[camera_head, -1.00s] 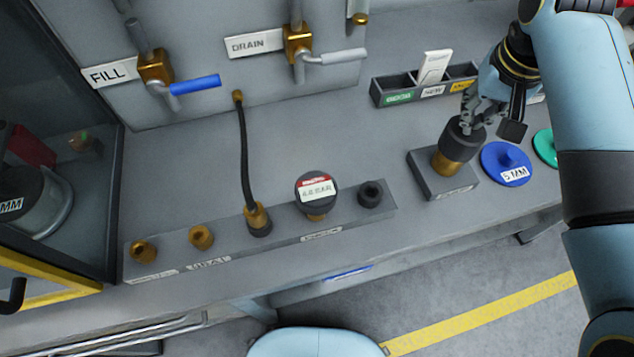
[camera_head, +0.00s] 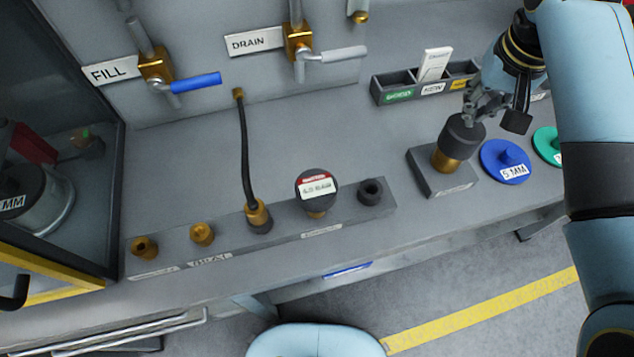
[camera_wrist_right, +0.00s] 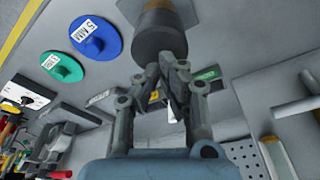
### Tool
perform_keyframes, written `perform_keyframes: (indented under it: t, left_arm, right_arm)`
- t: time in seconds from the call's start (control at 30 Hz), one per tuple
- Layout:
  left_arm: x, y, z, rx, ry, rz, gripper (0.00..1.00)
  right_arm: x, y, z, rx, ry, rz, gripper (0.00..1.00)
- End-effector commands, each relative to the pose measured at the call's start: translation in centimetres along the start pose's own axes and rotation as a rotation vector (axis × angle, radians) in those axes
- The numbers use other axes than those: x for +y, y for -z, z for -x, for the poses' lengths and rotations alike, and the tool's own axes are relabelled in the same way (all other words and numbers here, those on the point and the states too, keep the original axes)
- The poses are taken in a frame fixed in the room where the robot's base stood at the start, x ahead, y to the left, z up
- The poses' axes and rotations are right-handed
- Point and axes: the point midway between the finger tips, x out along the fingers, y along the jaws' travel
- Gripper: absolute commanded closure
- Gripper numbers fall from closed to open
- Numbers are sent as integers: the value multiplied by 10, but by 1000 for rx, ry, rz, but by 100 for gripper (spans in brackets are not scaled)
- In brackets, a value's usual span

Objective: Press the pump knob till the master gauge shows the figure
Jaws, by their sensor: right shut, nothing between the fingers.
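The pump knob (camera_head: 461,137) is a dark round cap on a brass stem, set on a grey block at the right of the bench. My right gripper (camera_head: 469,119) is shut and empty, its fingertips at the top of the knob. The right wrist view also shows the closed fingertips (camera_wrist_right: 174,66) at the dark knob (camera_wrist_right: 158,38); whether they touch it I cannot tell. The master gauge (camera_head: 316,188) is a dark round dial with a red and white label on the manifold; its figure is too blurred to read surely. My left gripper is not in view.
A blue 5 MM disc (camera_head: 506,162) and a green disc (camera_head: 546,146) lie right of the knob block. A sectioned tray (camera_head: 393,92) stands behind. A black hose (camera_head: 244,150) rises from the manifold (camera_head: 285,232). Fill (camera_head: 196,84) and drain (camera_head: 343,55) levers are on the back wall.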

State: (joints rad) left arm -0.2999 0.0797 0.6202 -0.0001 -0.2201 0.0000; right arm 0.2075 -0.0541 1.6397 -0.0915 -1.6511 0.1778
Motion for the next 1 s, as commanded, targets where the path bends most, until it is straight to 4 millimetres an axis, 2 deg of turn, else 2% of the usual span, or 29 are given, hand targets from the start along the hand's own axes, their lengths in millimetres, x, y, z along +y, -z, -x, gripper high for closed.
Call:
perform_keyframes:
  t: [0.27,0.7,1.0]
  left_arm:
    - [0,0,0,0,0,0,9]
    - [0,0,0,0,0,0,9]
    - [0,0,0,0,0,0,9]
  right_arm:
    - [0,1,3,2,0,0,100]
    - [0,10,46,2,0,0,100]
    - [0,10,49,0,0,0,100]
